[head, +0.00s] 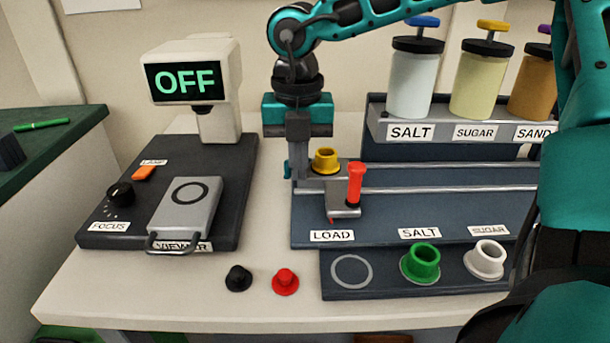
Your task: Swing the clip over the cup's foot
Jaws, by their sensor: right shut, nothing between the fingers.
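A yellow cup (325,162) stands upright on a grey carriage (345,211) behind the LOAD label. A red upright handle (355,184) rises from the carriage at the cup's right front. My right gripper (298,176) points down just left of the yellow cup, shut and empty. A small teal piece (287,170) shows at the left of its fingertips; I cannot tell whether it is the clip or part of the gripper. The clip is not clearly made out, and the cup's foot is partly hidden. My left gripper is not in view.
A viewer (245,165) reading OFF stands left. Rails run right below the SALT, SUGAR and SAND jars (475,82). Green (420,265) and white (487,260) cups stand in front. Black (238,279) and red (285,282) caps lie near the front edge.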

